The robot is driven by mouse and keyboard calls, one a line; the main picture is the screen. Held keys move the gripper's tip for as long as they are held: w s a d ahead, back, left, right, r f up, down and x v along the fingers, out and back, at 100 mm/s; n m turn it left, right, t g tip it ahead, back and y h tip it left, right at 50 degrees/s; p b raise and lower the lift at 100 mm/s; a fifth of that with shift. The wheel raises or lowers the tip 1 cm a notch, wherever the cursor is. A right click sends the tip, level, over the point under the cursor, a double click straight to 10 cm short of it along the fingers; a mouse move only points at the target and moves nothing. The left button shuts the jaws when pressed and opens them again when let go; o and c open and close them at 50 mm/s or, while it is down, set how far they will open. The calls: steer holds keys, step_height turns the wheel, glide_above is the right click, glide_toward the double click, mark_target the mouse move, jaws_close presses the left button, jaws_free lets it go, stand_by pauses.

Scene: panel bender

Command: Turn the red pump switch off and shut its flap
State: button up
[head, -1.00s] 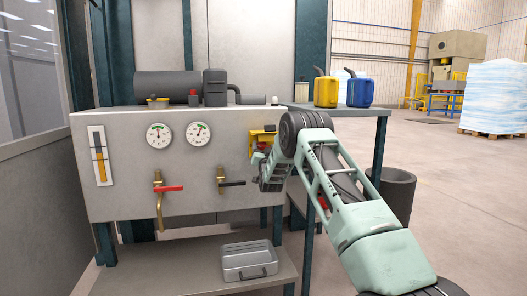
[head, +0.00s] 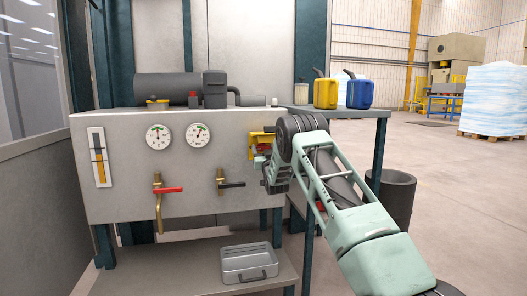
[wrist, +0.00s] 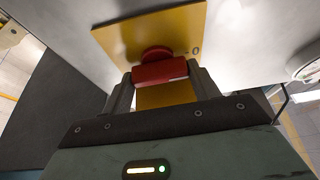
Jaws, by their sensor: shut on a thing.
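The red switch (wrist: 160,70) sits on a yellow plate (wrist: 120,38) on the panel front. A "0" mark shows on the plate beside it. My gripper (wrist: 162,78) has one finger at each end of the switch's red bar and is shut on it. A yellow piece (wrist: 165,94) shows between the fingers, behind the bar. In the head view, the yellow flap (head: 262,137) juts out from the panel above my gripper (head: 262,160) and looks open. The switch is mostly hidden there by my gripper.
Two gauges (head: 158,137) and two valves with a red lever (head: 168,189) and a black lever (head: 232,184) are left of the switch. A side table with yellow (head: 325,93) and blue (head: 360,93) canisters stands right. A metal case (head: 249,262) lies on the lower shelf.

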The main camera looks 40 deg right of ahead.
steer(key=o, duration=1)
steer(key=p+v, duration=0.3)
steer(key=v, duration=1.4)
steer(key=shift+s+a+f+p, duration=0.1)
steer(key=shift+s+a+p, duration=0.1)
steer(key=shift+p, duration=0.1)
